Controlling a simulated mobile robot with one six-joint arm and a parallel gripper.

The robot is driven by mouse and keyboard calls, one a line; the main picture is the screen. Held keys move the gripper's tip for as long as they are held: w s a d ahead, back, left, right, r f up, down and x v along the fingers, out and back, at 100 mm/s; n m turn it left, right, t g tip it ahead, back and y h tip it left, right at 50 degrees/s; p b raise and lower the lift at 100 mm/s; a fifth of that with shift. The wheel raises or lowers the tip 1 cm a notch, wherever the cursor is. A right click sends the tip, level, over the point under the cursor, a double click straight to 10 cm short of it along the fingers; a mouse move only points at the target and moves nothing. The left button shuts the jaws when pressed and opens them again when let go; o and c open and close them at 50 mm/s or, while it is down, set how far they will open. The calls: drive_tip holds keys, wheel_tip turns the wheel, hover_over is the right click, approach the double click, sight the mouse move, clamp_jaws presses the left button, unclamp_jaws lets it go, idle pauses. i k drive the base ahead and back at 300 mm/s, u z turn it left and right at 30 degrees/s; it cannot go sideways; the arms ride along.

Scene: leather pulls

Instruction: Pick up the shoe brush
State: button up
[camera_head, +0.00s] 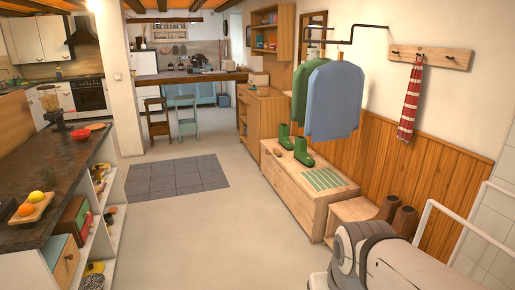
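A small brown oblong thing (274,152) lies on the left part of the light wooden chest's top (291,170). It may be the shoe brush, but it is too small to tell for sure. It lies beside a pair of green boots (302,153), which stand on the same chest. My gripper is not in view. Only grey and white parts of my own arm show at the bottom right, well apart from the chest.
A green slatted patch (325,179) is on the chest top. Brown boots (404,222) stand by a low wooden bench (347,211). Blue and green garments (333,100) hang above. A dark counter (60,185) stands at left. The middle floor (205,235) is clear.

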sight(277, 152)
drive_tip(key=z, duration=0.35)
drive_tip(key=i, duration=3.25)
drive_tip(key=u, duration=1.6)
drive_tip(key=i, duration=3.25)
